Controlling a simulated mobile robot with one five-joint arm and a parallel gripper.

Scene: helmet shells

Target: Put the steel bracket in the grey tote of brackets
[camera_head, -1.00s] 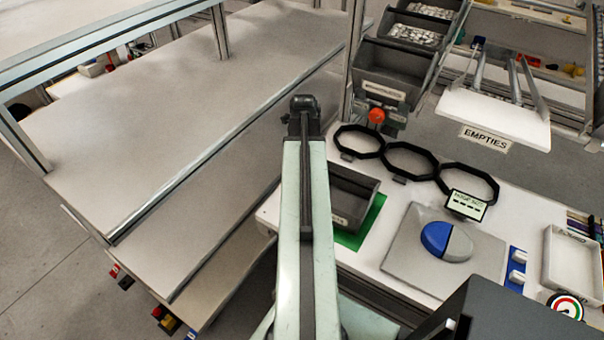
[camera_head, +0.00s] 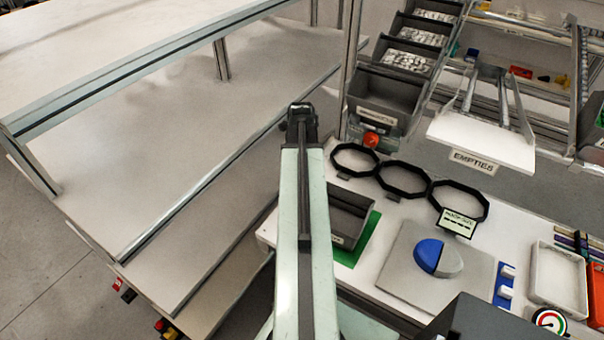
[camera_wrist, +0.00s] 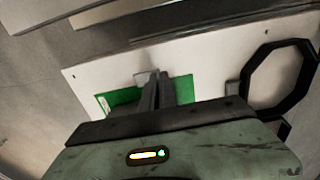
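My gripper shows in the wrist view (camera_wrist: 160,80), with its dark fingers close together. A small pale grey piece (camera_wrist: 143,78) shows beside the fingertips; I cannot tell whether it is the steel bracket or whether the fingers hold it. In the head view, my arm hides the fingers. A grey open tote (camera_head: 349,217) with a label stands on a green mat (camera_head: 362,245) on the white bench, right of my arm. Its label is too small to read. I cannot make out a steel bracket in the head view.
Black octagonal rings (camera_head: 402,179) lie along the bench's back edge. A grey pad carries a blue and grey dome (camera_head: 438,258). A rack of grey bins (camera_head: 387,97) and an EMPTIES shelf (camera_head: 482,140) stand behind. A wide bare shelf unit (camera_head: 170,160) fills the left.

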